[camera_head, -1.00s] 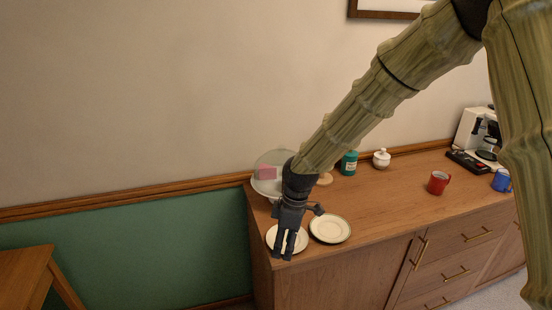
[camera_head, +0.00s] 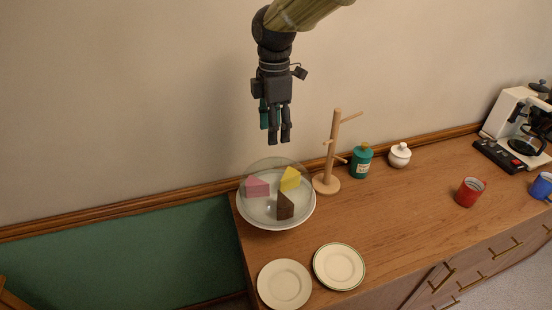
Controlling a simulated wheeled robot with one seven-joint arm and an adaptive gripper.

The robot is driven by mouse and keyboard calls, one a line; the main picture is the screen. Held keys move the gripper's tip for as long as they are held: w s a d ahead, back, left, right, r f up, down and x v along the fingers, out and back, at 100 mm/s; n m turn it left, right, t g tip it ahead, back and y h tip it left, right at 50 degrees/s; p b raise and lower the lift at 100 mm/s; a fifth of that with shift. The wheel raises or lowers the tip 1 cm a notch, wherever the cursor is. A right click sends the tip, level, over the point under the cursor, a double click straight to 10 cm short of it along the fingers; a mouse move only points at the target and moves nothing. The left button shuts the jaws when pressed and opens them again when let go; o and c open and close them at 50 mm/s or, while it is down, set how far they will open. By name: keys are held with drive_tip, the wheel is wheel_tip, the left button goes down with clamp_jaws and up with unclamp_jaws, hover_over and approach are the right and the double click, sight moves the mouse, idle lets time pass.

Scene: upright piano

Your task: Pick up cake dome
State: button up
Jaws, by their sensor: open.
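The cake dome (camera_head: 275,168) is a clear cover on a white plate (camera_head: 274,226) at the left end of the wooden sideboard. Under it are a pink cake slice (camera_head: 257,188), a yellow slice (camera_head: 290,179) and a dark brown slice (camera_head: 285,206). My gripper (camera_head: 278,139) points down above the dome, in front of the wall in the picture. Its fingers are apart and hold nothing. A gap shows between the fingertips and the dome. No knob on the dome can be made out.
A wooden mug tree (camera_head: 333,150) stands close to the dome's right. A teal jar (camera_head: 361,162), white lidded pot (camera_head: 400,155), red mug (camera_head: 469,192), blue mug (camera_head: 541,186) and coffee machine (camera_head: 522,125) are further right. Two plates (camera_head: 339,266) (camera_head: 284,285) lie in front. The sideboard's middle (camera_head: 410,210) is clear.

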sight(276, 160)
drive_tip(key=shift+f, duration=0.1)
drive_tip(key=s+f, duration=0.1)
drive_tip(key=s+f+p, duration=0.1)
drive_tip(key=s, duration=0.1)
drive_tip(key=shift+s+a+f, duration=0.15)
drive_tip(key=shift+f, duration=0.2)
drive_tip(key=shift+s, duration=0.35)
drive_tip(key=w+f, duration=0.1)
drive_tip(key=w+f+p, duration=0.1)
drive_tip(key=w+f, duration=0.1)
drive_tip(key=shift+w+d+f+p, duration=0.2)
drive_tip(key=shift+d+f+p, duration=0.05)
drive_tip(key=shift+f+p, duration=0.15)
drive_tip(key=shift+s+d+f+p, duration=0.15)
drive_tip(key=shift+f+p, duration=0.1)
drive_tip(key=shift+f, duration=0.35)
drive_tip(key=shift+s+a+f+p, duration=0.15)
drive_tip(key=shift+f+p, duration=0.1)
drive_tip(key=shift+f, duration=0.3)
drive_tip(key=shift+s+d, duration=0.15)
drive_tip(key=shift+s, duration=0.4)
drive_tip(key=shift+w+f, duration=0.45)
drive_tip(key=shift+w, duration=0.15)
drive_tip(key=shift+c, duration=1.4)
drive_tip(key=shift+s+r, duration=0.2)
drive_tip(key=shift+s, duration=0.1)
drive_tip(key=c, duration=0.7)
drive_tip(key=shift+w, duration=0.15)
clamp_jaws()
